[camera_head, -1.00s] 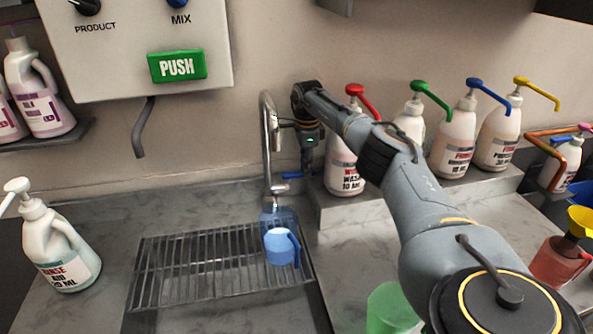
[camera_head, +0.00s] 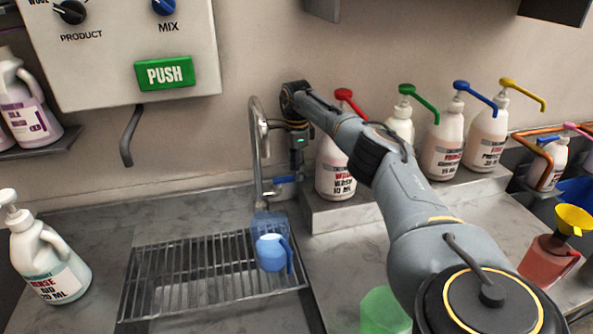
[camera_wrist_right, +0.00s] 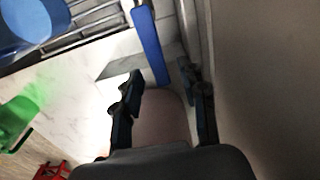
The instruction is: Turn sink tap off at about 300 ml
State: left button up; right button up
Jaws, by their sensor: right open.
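The chrome sink tap (camera_head: 255,150) stands at the back of the drain grid. Its blue lever (camera_head: 286,179) sticks out to the right, and it also shows in the right wrist view (camera_wrist_right: 149,45). A blue measuring jug (camera_head: 270,252) stands upright on the grid under the spout; part of it shows in the wrist view (camera_wrist_right: 30,30). Its fill level cannot be read. My right gripper (camera_head: 301,166) is open beside the tap, close to the lever. In the wrist view the lever lies ahead of the parted fingers, with no clear contact. My left gripper is not in view.
Pump bottles (camera_head: 335,165) stand on a ledge behind my right arm. A green jug (camera_head: 383,312) is below the arm, and a red jug with a yellow funnel (camera_head: 548,259) is at right. A rinse bottle (camera_head: 48,260) stands left. The metal grid (camera_head: 180,280) is otherwise clear.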

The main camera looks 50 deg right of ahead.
notch_tip(320, 180, up, 11)
dwell(0.3)
dwell(0.5)
